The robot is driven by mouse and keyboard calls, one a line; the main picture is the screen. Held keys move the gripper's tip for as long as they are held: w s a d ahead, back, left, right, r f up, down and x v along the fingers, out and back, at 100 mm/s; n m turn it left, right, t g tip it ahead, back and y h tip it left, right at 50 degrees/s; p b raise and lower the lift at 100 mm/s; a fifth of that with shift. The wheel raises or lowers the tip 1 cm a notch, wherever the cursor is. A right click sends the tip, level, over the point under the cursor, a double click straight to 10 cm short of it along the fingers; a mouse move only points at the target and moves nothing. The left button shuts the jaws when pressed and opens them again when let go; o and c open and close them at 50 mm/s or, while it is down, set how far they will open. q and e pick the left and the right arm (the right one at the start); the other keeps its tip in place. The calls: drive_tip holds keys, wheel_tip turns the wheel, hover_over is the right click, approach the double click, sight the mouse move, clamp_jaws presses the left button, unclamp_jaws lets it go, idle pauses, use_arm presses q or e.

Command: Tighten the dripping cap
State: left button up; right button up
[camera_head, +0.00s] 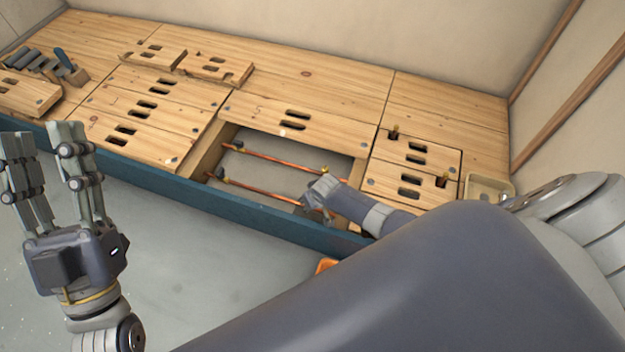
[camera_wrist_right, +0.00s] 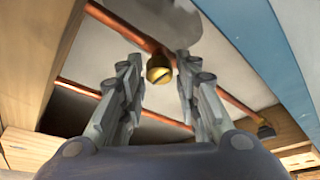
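Two copper pipes (camera_head: 262,189) run through an open floor bay. In the right wrist view, a round brass cap (camera_wrist_right: 160,72) with a slot-like mark sits on one copper pipe, just beyond and between my fingertips. My right gripper (camera_wrist_right: 160,80) is open around that line of sight, its fingers apart on both sides; I cannot tell whether they touch the cap. In the head view my right gripper (camera_head: 312,203) reaches into the bay and hides part of the near pipe. My left gripper (camera_head: 45,140) is open and empty, raised at the left. No drip is visible.
A brass fitting (camera_head: 325,170) shows on the far pipe. A darker-based fitting (camera_wrist_right: 265,130) is at the pipe's end. Wooden floor panels (camera_head: 290,118) with slots surround the bay, and a teal edge beam (camera_head: 250,212) runs along the front. A tray (camera_head: 488,187) stands right.

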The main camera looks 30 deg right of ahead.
drive_tip(key=shift+r, duration=0.1)
idle(0.3)
drive_tip(key=v, duration=1.1)
drive_tip(key=shift+s+r, duration=0.25)
drive_tip(key=shift+r, duration=0.1)
idle(0.3)
